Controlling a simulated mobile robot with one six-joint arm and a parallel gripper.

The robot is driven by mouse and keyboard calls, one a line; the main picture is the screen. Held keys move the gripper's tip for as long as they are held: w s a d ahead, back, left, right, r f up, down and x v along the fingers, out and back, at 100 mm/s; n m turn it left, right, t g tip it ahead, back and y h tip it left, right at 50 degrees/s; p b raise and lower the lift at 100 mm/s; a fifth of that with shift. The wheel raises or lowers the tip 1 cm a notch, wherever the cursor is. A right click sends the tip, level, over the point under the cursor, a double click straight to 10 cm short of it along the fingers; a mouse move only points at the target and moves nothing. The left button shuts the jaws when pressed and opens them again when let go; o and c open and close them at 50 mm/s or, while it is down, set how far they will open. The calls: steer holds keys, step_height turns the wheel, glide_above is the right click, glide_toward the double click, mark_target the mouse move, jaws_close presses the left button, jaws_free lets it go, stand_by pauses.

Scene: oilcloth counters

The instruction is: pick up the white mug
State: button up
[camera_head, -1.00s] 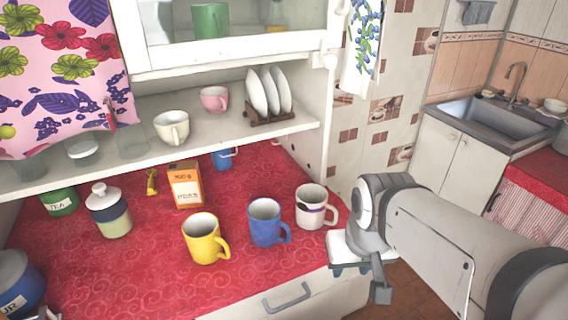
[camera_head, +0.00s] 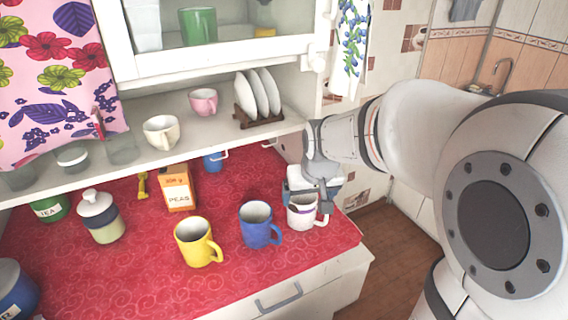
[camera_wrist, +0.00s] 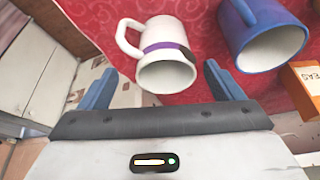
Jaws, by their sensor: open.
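The white mug (camera_head: 301,217) with a purple band and a dark patch stands upright at the right end of the red counter, its handle to the right. It also shows in the wrist view (camera_wrist: 162,58), its mouth towards me and its handle at the upper left. My gripper (camera_head: 309,195) is just above and behind the mug in the head view and hides part of its rim. In the wrist view the blue fingers of my gripper (camera_wrist: 160,72) are spread wide and empty, with the mug's mouth between and just beyond them.
A blue mug (camera_head: 258,228) stands close to the left of the white mug. A yellow mug (camera_head: 193,246) and a peas box (camera_head: 176,190) are farther left. The shelf (camera_head: 231,135) above holds cups and a plate rack (camera_head: 258,118). The counter's right edge is close.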

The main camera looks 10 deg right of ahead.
mark_target(301, 204)
steer(key=shift+o, duration=0.6)
steer(key=shift+w, duration=0.7)
steer(key=x, duration=0.5)
steer(key=p+x, duration=0.1)
steer(key=x, duration=0.2)
steer(key=shift+w+a, duration=0.15)
steer(key=shift+a, duration=0.15)
steer(key=shift+c, duration=0.2)
steer(key=c, duration=1.2)
